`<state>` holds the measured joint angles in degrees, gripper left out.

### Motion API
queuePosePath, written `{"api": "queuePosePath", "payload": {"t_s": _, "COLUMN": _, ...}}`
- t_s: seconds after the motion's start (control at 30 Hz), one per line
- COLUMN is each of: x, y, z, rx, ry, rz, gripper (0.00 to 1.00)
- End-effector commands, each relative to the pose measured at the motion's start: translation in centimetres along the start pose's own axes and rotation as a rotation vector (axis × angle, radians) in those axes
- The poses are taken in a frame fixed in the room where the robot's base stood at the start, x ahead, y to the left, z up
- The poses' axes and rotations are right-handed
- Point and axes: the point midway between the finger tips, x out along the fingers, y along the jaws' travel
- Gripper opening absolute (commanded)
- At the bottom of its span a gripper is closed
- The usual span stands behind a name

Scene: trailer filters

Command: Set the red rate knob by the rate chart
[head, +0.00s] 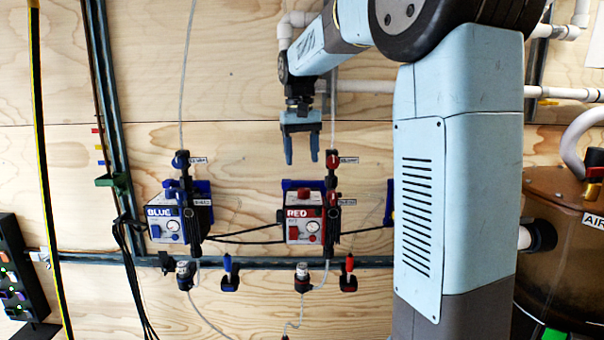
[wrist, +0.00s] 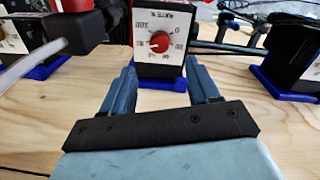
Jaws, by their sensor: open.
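The red pump (head: 304,226), a box labelled RED, is mounted on the plywood wall in the head view. My gripper (head: 301,159) is open and empty, pointing down just above the red pump in the head view. In the wrist view the gripper (wrist: 160,72) has its two blue fingers spread on either side of the dial box, short of the knob. I cannot make out a rate chart in either view.
The blue pump (head: 166,226), labelled BLUE, stands to the left. A dark rail (head: 255,262) runs below both pumps, with blue (head: 229,274) and red (head: 348,274) valves. Clear tubing and black cables run close by. Bare plywood (head: 235,100) lies left of my arm.

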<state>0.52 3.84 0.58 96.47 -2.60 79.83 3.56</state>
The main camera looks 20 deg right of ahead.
Motion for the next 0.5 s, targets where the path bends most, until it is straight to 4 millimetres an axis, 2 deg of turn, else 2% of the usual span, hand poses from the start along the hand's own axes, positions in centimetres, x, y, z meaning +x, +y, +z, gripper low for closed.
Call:
{"api": "queuePosePath", "payload": {"t_s": 0.03, "x": -1.0, "y": 0.0, "z": -0.1, "rx": 0.0, "ry": 0.003, "rz": 0.0, "gripper": 0.6}}
{"api": "queuePosePath", "payload": {"t_s": 0.2, "x": -3.2, "y": 0.0, "z": -0.1, "rx": 0.0, "ry": 0.001, "rz": 0.0, "gripper": 0.6}}
{"api": "queuePosePath", "payload": {"t_s": 0.5, "x": -4.6, "y": 0.0, "z": 0.0, "rx": 0.0, "ry": 0.0, "rz": 0.0, "gripper": 0.6}}
